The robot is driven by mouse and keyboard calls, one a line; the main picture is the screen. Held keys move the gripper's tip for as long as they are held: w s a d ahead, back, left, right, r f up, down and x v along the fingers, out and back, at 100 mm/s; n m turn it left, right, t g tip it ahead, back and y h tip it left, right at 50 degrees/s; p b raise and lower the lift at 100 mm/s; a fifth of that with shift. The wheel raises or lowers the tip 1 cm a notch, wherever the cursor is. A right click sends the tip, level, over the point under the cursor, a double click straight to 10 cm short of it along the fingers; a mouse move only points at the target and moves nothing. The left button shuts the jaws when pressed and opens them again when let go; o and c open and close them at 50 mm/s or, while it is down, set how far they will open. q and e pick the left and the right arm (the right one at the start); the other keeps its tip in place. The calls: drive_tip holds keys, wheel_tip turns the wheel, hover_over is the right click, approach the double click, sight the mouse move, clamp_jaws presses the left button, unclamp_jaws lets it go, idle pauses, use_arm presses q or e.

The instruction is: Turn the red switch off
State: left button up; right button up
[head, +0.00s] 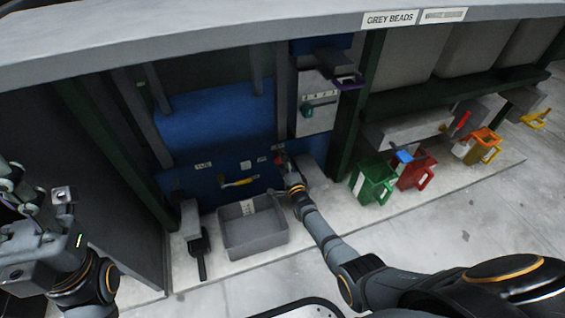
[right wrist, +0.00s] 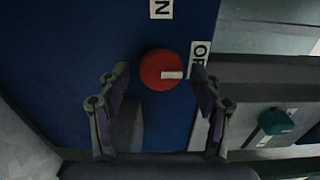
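The red switch (right wrist: 158,66) is a round red knob on a blue panel. Its white mark points right, towards a partly hidden label that reads "OF" (right wrist: 199,54). Another label ending in "N" (right wrist: 161,9) is above it. My right gripper (right wrist: 158,75) is open, with one finger on each side of the knob; I cannot tell whether they touch it. In the head view, my right gripper (head: 288,168) is at the blue panel and covers most of the switch. My left gripper (head: 35,195) is at the left edge, away from the panel; its fingers are unclear.
A yellow handle (head: 237,183) is on the panel to the left. A teal-handled part (right wrist: 276,122) is right of the gripper.

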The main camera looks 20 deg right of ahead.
drive_tip(key=s, duration=1.2)
drive_tip(key=shift+d, duration=0.2)
